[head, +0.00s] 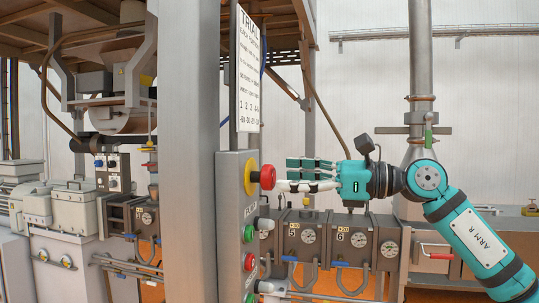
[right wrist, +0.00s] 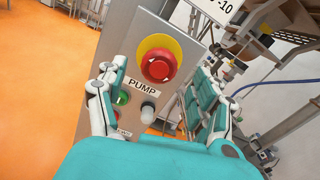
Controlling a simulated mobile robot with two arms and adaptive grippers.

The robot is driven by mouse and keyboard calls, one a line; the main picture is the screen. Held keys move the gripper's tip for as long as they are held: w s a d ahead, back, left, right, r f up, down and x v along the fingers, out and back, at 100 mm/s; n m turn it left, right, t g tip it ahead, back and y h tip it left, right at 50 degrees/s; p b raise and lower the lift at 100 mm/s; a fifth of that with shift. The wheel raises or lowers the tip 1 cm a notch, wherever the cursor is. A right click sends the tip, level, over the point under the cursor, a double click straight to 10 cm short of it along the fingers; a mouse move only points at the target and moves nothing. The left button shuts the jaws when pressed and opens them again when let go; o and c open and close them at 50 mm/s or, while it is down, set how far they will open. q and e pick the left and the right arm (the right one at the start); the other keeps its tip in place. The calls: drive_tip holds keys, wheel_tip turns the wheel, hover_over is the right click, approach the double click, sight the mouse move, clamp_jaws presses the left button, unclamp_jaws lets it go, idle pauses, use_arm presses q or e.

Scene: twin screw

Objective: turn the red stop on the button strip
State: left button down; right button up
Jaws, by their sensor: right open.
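The red stop (head: 267,177) is a mushroom button on a yellow collar near the top of the grey button strip (head: 232,215). In the right wrist view the red stop (right wrist: 158,66) sits above a PUMP label, on the strip's grey face (right wrist: 150,31). My right gripper (head: 283,177) is level with the stop in the head view, its fingertips close to it. In the right wrist view my right gripper (right wrist: 155,88) is open, one finger on each side of the stop and apart from it. My left gripper is not in view.
Below the stop are green buttons (head: 249,234), a white knob (head: 264,224) and another red button (head: 249,261). Machine barrel blocks (head: 304,238) with gauges stand behind my right gripper.

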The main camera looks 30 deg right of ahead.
sight(275, 176)
drive_tip(key=p+x, duration=0.2)
drive_tip(key=x, duration=0.2)
drive_tip(key=shift+r, duration=0.15)
drive_tip(key=shift+w+a+f, duration=0.2)
drive_tip(key=shift+w+a, duration=0.05)
drive_tip(key=shift+w, duration=0.05)
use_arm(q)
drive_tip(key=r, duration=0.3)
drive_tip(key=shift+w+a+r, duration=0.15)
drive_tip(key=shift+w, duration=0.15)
use_arm(e)
drive_tip(key=c, duration=1.2)
